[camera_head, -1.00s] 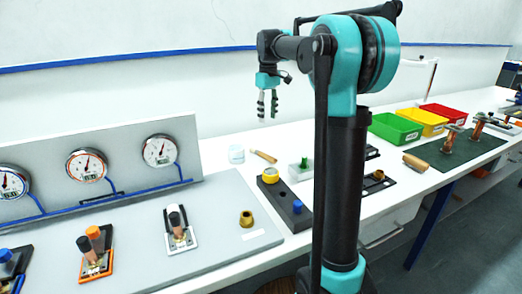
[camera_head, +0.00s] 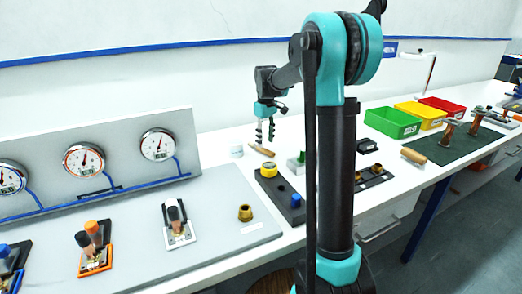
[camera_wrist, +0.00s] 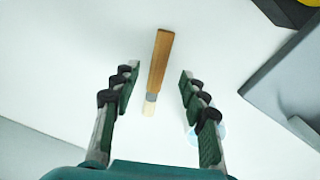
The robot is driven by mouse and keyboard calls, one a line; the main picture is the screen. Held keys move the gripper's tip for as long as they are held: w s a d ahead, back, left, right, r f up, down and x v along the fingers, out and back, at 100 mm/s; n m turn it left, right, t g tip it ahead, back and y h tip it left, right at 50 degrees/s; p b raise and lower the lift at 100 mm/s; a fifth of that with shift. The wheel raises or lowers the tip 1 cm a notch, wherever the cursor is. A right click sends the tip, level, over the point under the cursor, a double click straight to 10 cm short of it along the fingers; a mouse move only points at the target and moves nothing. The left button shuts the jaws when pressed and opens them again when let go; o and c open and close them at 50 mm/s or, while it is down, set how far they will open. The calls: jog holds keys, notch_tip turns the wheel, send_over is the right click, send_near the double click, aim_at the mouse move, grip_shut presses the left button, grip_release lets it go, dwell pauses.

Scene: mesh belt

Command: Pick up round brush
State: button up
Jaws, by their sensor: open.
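The round brush (camera_head: 262,150) lies on the white bench below my gripper (camera_head: 264,139). In the wrist view the brush (camera_wrist: 159,62) shows a brown wooden handle, a grey ferrule and pale bristles. Its handle points away, towards the top of the picture, and its bristles point towards my palm. My gripper (camera_wrist: 157,77) is open, with one finger on each side of the brush and a clear gap to both. Nothing is held. The fingertips appear above the bench; the exact height is hard to tell.
A small clear jar (camera_head: 236,152) stands left of the brush; a dark block with a yellow-topped part (camera_head: 268,170) is nearby in front. Green (camera_head: 392,123), yellow (camera_head: 422,117) and red bins stand to the right. A gauge panel (camera_head: 110,158) is at left.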

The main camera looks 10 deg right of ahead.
aim_at(261, 149)
notch_tip(261, 149, down, 4)
jog(key=shift+w+f, duration=0.1)
jog(key=shift+w, duration=0.05)
jog(key=shift+c, duration=0.3)
grip_shut()
